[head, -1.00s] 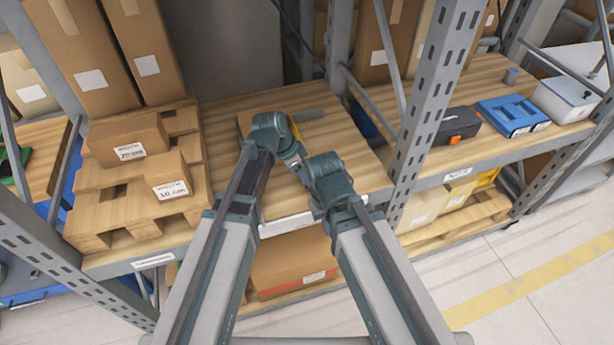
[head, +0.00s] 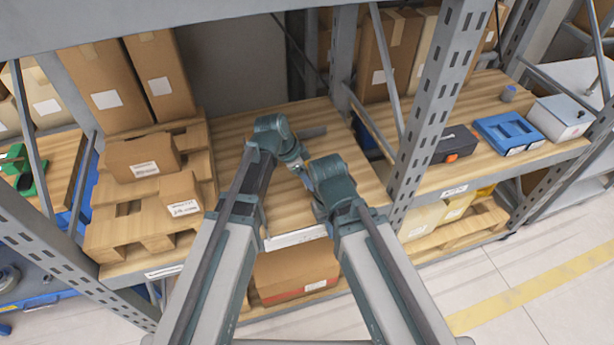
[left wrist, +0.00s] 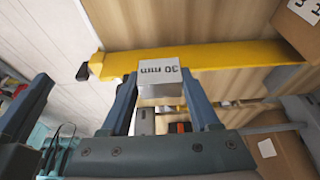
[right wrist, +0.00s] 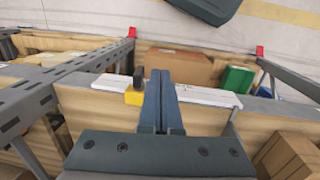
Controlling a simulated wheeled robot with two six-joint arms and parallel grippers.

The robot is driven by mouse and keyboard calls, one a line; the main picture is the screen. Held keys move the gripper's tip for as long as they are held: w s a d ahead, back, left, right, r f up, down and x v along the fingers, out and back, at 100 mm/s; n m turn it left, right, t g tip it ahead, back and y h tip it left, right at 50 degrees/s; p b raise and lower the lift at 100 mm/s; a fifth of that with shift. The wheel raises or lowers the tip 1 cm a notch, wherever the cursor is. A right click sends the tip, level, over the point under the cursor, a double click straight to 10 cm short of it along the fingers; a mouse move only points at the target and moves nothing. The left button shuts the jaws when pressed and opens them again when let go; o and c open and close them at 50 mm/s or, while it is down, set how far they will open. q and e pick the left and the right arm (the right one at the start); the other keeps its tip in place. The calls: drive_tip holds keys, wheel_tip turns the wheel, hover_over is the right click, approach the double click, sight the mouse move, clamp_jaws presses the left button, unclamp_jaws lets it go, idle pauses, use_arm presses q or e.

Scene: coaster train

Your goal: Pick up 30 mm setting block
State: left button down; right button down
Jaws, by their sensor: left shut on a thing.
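The 30 mm setting block (left wrist: 160,80) is a small pale block with "30 mm" printed on it. In the left wrist view it sits between the two fingertips of my left gripper (left wrist: 163,92), which is shut on it. In the head view the left gripper (head: 299,166) is over the wooden shelf; the block is not clear there. My right gripper (right wrist: 163,78) has its fingers together with nothing visible between them. In the head view its arm hides its fingertips.
A yellow bar (left wrist: 220,57) with a black end lies behind the block in the left wrist view. A rack upright (head: 425,110) stands right; boxes on a pallet (head: 130,235) stand left.

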use_arm(q)
wheel_tip(320, 180, up, 5)
drive_tip(key=p, duration=0.3)
drive_tip(key=shift+f+p, duration=0.15)
drive_tip(key=shift+p, duration=0.2)
drive_tip(key=shift+s+a, duration=0.15)
drive_tip(key=shift+a, duration=0.1)
drive_tip(key=s+a, duration=0.3)
drive_tip(key=a, duration=0.6)
drive_tip(key=s+a, duration=0.2)
drive_tip(key=a, duration=0.7)
drive_tip(key=shift+s, duration=0.4)
drive_tip(key=shift+f, duration=0.1)
